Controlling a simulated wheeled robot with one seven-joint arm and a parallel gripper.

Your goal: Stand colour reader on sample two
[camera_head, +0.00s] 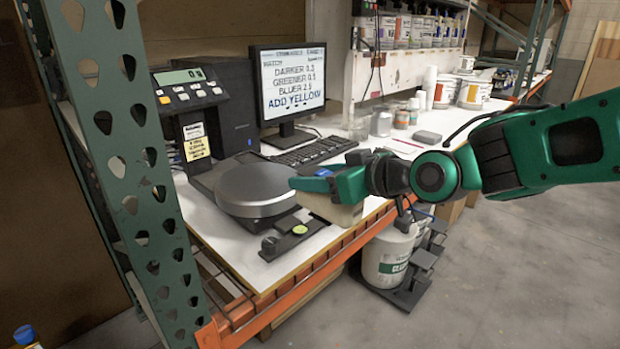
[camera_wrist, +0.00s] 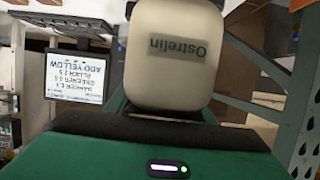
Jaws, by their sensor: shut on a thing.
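My gripper (camera_head: 322,184) is shut on a cream bottle (camera_head: 335,213) with a blue top, near the bench's front edge. In the wrist view the cream bottle (camera_wrist: 172,60) fills the space ahead of my gripper and reads "Ostrelin" upside down. I cannot tell whether it touches the bench. A small grey block (camera_head: 427,136), possibly the colour reader, lies on the bench beyond my wrist. A white printed sheet (camera_head: 398,146) lies beside it. I cannot make out a sample marked two.
A round grey pan (camera_head: 254,186) and a dark tray (camera_head: 292,234) with a yellow-green disc stand left of my gripper. Behind are a keyboard (camera_head: 312,152) and a monitor (camera_head: 292,82) reading "ADD YELLOW". A green upright (camera_head: 118,130) borders the left. Small jars (camera_head: 401,118) stand behind the sheet.

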